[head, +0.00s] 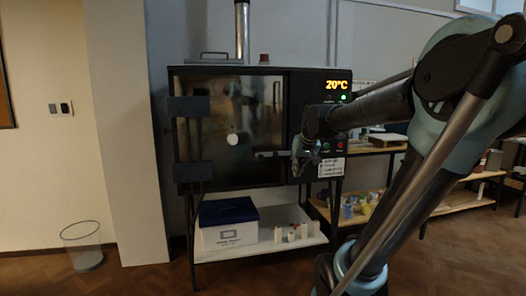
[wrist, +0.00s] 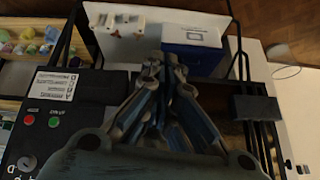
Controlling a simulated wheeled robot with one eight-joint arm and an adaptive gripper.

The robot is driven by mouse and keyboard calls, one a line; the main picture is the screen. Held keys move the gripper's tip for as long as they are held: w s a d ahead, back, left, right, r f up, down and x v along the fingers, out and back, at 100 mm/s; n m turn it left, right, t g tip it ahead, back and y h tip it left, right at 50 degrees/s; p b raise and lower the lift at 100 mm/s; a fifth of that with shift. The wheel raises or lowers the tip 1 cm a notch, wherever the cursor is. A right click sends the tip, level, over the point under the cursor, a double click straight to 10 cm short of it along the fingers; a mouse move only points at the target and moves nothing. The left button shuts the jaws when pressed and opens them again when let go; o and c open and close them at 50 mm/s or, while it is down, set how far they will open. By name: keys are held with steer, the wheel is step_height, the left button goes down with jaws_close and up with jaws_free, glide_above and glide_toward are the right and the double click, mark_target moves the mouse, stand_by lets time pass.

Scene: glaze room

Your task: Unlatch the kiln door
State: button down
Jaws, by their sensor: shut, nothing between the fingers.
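The kiln (head: 250,70) stands ahead with its dark, glossy door (head: 220,105) closed against the front. A short horizontal latch lever (head: 268,154) sits at the door's right edge, low down; its right end is hidden by my gripper. My gripper (head: 299,168) is in front of the kiln, just right of the lever, overlapping the edge of the control panel. I cannot tell whether it touches the lever. In the wrist view my gripper (wrist: 162,63) has its fingers together with nothing between them, and it hides the lever there.
The control panel has a 20°C display (head: 337,84) and red and green buttons, also seen in the wrist view (wrist: 42,119). A blue-lidded box (head: 228,222) and small white pieces stand on the shelf below. A wire bin (head: 84,247) is at left.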

steer(key=w+a+r+t+y, duration=0.1)
steer(key=w+a+r, duration=0.4)
steer(key=w, duration=0.5)
steer(key=w+a+r+t+y, duration=0.1)
steer(key=w+a+r, duration=0.4)
steer(key=w, duration=0.5)
steer(key=shift+w+a+r+n+t, duration=0.15)
steer(key=shift+w+r+n+t, duration=0.25)
steer(key=shift+r, duration=0.45)
steer(key=shift+w+f, duration=0.1)
steer(key=s+f+x, duration=0.2)
steer(key=x, duration=1)
steer(key=shift+w+f, duration=0.2)
steer(key=shift+w, duration=0.1)
